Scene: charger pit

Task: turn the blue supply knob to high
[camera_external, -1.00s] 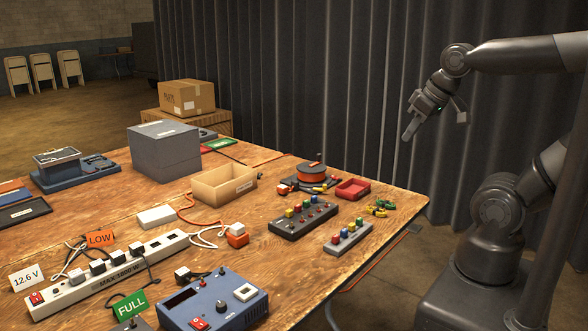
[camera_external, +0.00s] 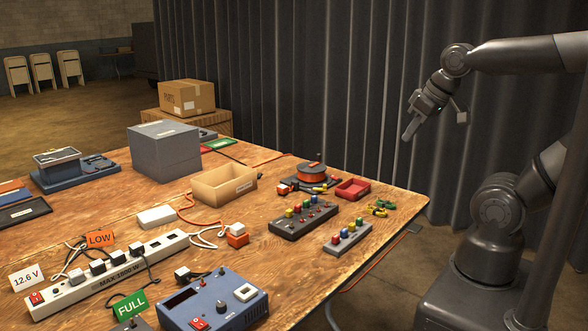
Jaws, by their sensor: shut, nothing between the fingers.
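The blue supply (camera_external: 212,300) is a blue box at the front of the wooden table, near the bottom edge of the view. A dark round knob (camera_external: 222,306) sits on its top face, between a red switch (camera_external: 199,323) and a white square part (camera_external: 245,292). The knob's marks and pointer are too small to read. A dark display window (camera_external: 181,299) is at its left. My gripper (camera_external: 408,136) is shut and empty, pointing down in the air beyond the table's right edge, far from the supply.
A power strip (camera_external: 150,255) with plugs and cables lies left of the supply, near a green FULL card (camera_external: 130,305). Panels with coloured buttons (camera_external: 303,217) (camera_external: 347,238), a red tray (camera_external: 353,188) and an open box (camera_external: 224,184) stand farther back. Bare wood lies right of the supply.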

